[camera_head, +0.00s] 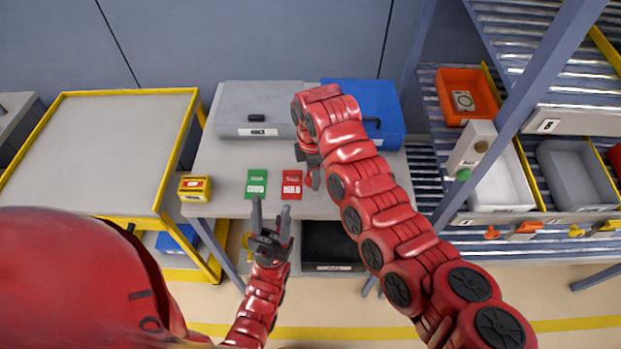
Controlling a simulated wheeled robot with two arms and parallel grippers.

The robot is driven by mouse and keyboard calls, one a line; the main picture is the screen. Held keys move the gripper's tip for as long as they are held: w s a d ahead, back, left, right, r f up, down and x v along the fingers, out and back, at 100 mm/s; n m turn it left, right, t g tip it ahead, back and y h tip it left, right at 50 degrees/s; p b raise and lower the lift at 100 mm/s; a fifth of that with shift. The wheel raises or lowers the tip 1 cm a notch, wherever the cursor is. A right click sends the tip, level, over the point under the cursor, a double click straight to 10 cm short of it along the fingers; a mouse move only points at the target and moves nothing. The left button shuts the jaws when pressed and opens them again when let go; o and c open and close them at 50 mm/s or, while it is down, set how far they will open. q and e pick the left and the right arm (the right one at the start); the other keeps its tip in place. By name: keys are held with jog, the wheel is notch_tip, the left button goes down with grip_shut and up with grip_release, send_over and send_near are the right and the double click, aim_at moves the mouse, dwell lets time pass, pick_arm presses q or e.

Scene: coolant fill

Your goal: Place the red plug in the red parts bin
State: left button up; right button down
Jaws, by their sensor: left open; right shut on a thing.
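My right gripper (311,165) is above the grey table, near the front of the grey case and just above the red card. It is shut on a small red piece (315,181), which looks like the red plug; the gripper and arm partly hide it. My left gripper (271,222) is open and empty in front of the table's front edge, fingers pointing up in the picture. An orange-red bin (452,79) sits on the rack at right with a small grey-green part in it. A sliver of a dark red bin (616,158) shows at the right edge.
A green card (256,184) and red card (292,185) lie on the table (222,165). A grey case (262,97) and blue case (385,105) stand behind. A yellow-red box (195,189) is at left. A white container (473,147) and rack post (535,95) stand at right.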

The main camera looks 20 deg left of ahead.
aim_at(310, 180)
jog(key=shift+w+a+r, duration=0.1)
jog(key=shift+w+a, duration=0.1)
jog(key=shift+a, duration=0.05)
jog(key=f+p, duration=0.2)
jog(key=f, duration=0.1)
jog(key=shift+a, duration=0.2)
jog(key=shift+f, duration=0.25)
jog(key=shift+w, duration=0.1)
jog(key=shift+f, duration=0.1)
jog(key=shift+f, duration=0.15)
jog(key=shift+c, duration=1.3)
grip_release()
jog(key=shift+r, duration=0.2)
